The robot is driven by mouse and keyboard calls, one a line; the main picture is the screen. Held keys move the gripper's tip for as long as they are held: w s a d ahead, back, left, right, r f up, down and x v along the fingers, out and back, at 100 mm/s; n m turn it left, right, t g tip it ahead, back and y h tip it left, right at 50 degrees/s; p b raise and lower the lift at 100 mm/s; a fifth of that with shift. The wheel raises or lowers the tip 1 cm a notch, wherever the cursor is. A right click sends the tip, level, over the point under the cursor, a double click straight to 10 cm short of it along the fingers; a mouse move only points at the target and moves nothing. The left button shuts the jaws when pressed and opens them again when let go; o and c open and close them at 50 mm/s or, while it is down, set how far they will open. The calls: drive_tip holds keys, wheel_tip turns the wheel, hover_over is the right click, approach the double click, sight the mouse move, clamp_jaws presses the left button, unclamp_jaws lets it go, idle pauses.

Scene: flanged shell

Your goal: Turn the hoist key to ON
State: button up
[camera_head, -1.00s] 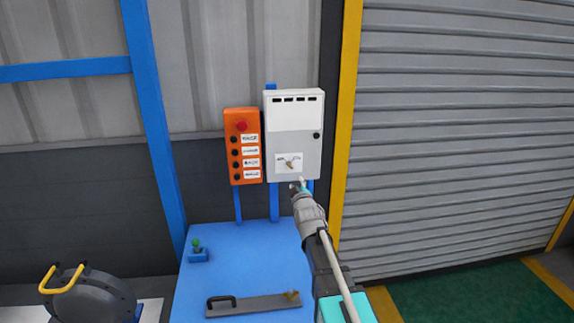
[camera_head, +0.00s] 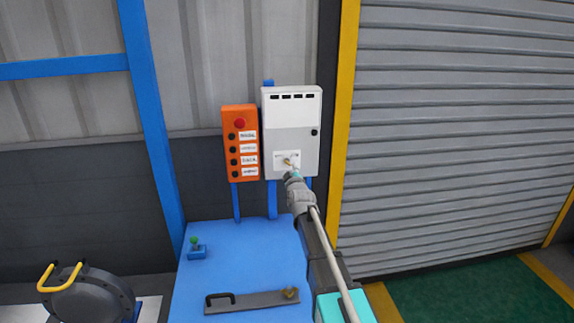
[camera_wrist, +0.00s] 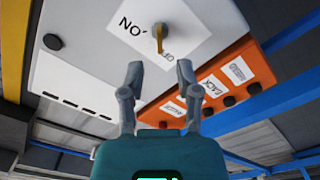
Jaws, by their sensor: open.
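The brass hoist key (camera_head: 288,162) sits on a white label plate on the lower front of the grey and white control box (camera_head: 306,137). In the wrist view, the key (camera_wrist: 159,38) stands out from the plate, which shows ON on the left and a partly covered OFF beside the key. My gripper (camera_wrist: 160,70) is open, with its fingertips just short of the key and on either side of its line. Nothing is between the fingers. In the head view, my gripper (camera_head: 294,174) partly covers the plate, and the key's exact angle is hard to tell.
An orange button box (camera_head: 240,143) with a red button hangs close to the left of the control box. Below is a blue table (camera_head: 240,262) with a green-topped switch (camera_head: 195,247) and a grey handled bar (camera_head: 252,302). A roller shutter stands right.

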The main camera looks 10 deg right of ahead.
sight(288, 164)
drive_tip(key=shift+w, duration=3.15)
clamp_jaws()
